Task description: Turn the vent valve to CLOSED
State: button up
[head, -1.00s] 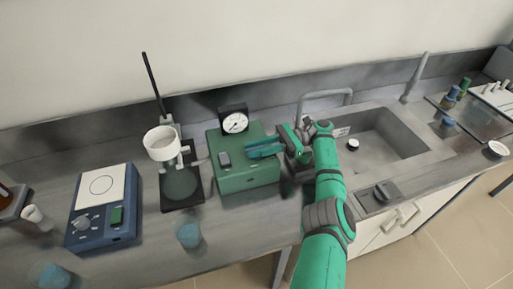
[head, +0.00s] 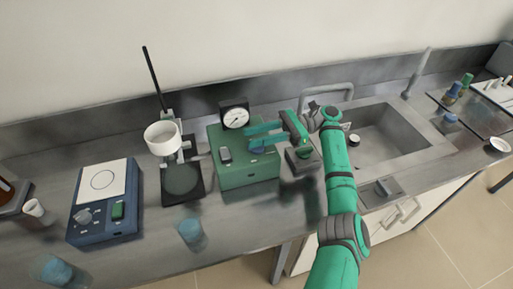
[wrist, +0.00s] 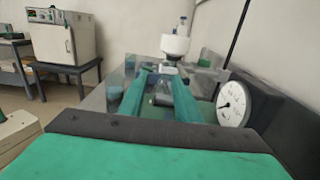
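The green box (head: 240,175) stands on the bench left of the sink, with a round dial gauge (head: 236,118) at its back. A grey raised control (head: 225,156) sits on its top left, and a small blue part (head: 257,146) shows near my fingers. My gripper (head: 248,136) is over the box top, fingers pointing left, apart and empty. In the wrist view the fingers (wrist: 160,90) are spread, with a grey piece (wrist: 162,99) visible between them; I cannot tell its distance. A green knob on a dark block (head: 304,154) stands right of the box, beside my arm. No CLOSED marking is readable.
A stand with a white ring-shaped cup (head: 162,138) and a blue hotplate (head: 105,205) are left of the box. A blue beaker (head: 191,233) stands in front. The sink (head: 385,140) with its faucet (head: 325,90) lies right of my arm.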

jog(key=s+r, duration=0.7)
jog(key=s, duration=0.4)
jog(key=shift+s, duration=0.25)
dwell(0.5)
